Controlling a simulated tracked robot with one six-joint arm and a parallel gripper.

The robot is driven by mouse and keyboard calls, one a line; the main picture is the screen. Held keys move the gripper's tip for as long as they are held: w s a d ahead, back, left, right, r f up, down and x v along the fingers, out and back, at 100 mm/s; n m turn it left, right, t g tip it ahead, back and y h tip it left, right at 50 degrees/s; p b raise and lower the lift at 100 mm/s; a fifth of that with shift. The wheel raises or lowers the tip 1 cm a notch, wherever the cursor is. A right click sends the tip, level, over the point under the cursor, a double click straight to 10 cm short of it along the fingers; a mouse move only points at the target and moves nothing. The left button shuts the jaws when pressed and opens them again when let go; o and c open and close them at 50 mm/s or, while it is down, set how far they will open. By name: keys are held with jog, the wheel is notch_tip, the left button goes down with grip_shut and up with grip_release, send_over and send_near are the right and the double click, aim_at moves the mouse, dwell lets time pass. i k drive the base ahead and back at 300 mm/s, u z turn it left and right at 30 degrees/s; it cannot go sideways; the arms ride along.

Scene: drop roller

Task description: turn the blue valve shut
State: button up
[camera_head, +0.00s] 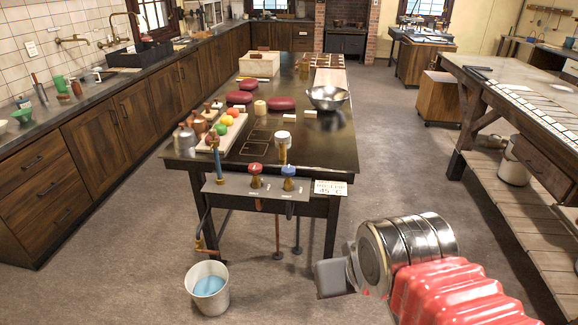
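The blue valve (289,172) has a blue knob on a brass-coloured body. It sits at the right of a grey panel (228,187) on the near edge of the dark table. A red valve (255,169) stands just left of it. Whether either valve is open or shut cannot be told. My gripper (329,278) is at the lower right, in front of and below the panel, apart from the valve. Its grey end points left, and its fingers cannot be made out clearly. Nothing is seen in it.
A white bucket (207,296) with blue water stands on the floor below a pipe. A sign (330,188) is right of the blue valve. A wooden tray with coloured balls and a metal bowl (327,98) are on the table. Floor right of the table is clear.

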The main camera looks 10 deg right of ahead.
aim_at(288, 171)
jog(key=z, duration=0.05)
jog(key=i, duration=1)
jog(key=u, duration=0.05)
